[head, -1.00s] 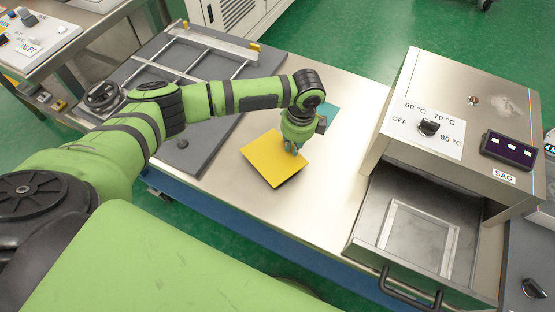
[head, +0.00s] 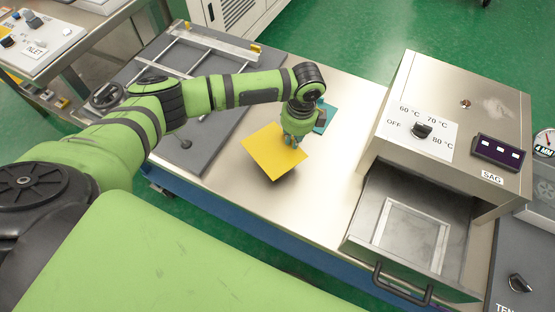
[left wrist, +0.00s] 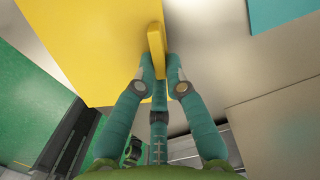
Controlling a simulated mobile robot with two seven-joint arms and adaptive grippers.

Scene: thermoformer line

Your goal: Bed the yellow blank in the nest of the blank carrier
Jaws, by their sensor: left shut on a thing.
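The yellow blank (head: 272,152) is a flat square sheet, held over the steel table with a dark shadow below its front corner. My left gripper (head: 296,143) is at its right edge. In the left wrist view, the fingers (left wrist: 161,72) are shut on a raised yellow tab (left wrist: 156,48) of the blank (left wrist: 85,45). A pale rectangular frame (head: 440,248) lies in the open drawer of the heater box. I cannot tell for sure whether it is the carrier's nest. My right gripper is not in view.
The steel heater box (head: 465,95) with its open drawer (head: 362,240) stands at the right. A teal sheet (head: 325,116) lies on the table behind my left gripper. A grey plate with a metal frame (head: 225,45) is at the left. The table between blank and drawer is clear.

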